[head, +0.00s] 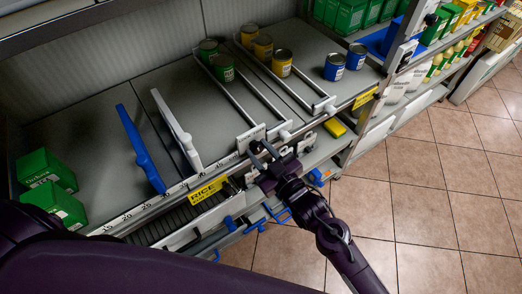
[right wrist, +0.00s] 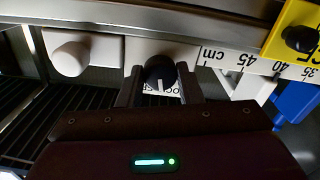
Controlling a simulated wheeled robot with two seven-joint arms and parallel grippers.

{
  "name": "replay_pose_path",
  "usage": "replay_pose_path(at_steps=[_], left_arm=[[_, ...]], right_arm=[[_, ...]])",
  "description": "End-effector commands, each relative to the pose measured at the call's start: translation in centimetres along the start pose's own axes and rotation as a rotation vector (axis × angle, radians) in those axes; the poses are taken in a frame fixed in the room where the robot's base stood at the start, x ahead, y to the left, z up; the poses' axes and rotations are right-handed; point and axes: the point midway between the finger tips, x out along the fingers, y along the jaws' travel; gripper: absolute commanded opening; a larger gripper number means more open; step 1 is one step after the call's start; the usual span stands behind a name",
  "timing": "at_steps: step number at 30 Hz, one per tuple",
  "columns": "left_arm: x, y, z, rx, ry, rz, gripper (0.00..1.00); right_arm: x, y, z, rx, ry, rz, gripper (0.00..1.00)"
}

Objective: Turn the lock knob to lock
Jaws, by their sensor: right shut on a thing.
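The lock knob (right wrist: 160,71) is a round black knob with a white pointer line, on a white plate under the shelf edge in the right wrist view. Its pointer faces down in that picture, towards a partly covered label. My right gripper (right wrist: 163,82) has one finger on each side of the knob and is shut on it. In the head view my right gripper (head: 262,154) is at the shelf's front edge, and its fingers and wrist hide the knob. My left gripper is not in view.
A white round knob (right wrist: 70,58) sits left of the lock knob. A cm ruler strip (right wrist: 235,57) and a yellow tag with a black knob (right wrist: 298,38) are to the right. Cans (head: 282,63) and green boxes (head: 46,170) stand on the shelf. Tiled floor lies open at right.

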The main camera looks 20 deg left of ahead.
Motion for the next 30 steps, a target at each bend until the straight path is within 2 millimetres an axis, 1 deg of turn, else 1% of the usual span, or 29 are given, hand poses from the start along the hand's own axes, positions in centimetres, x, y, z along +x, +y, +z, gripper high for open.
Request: replay_pose_path(at_steps=[6, 15, 21, 30], left_arm=[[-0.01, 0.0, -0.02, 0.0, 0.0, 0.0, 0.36], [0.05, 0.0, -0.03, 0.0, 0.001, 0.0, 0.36], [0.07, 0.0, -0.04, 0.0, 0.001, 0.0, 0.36], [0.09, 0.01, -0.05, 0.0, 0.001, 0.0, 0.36]], right_arm=[[-0.02, 0.02, 0.05, -0.203, -0.001, 0.0, 0.1], [-0.02, -0.06, 0.07, -0.425, -0.001, -0.001, 0.1], [-0.02, -0.08, 0.07, -0.516, -0.001, -0.001, 0.1], [-0.03, -0.1, 0.08, -0.57, -0.001, -0.001, 0.1]])
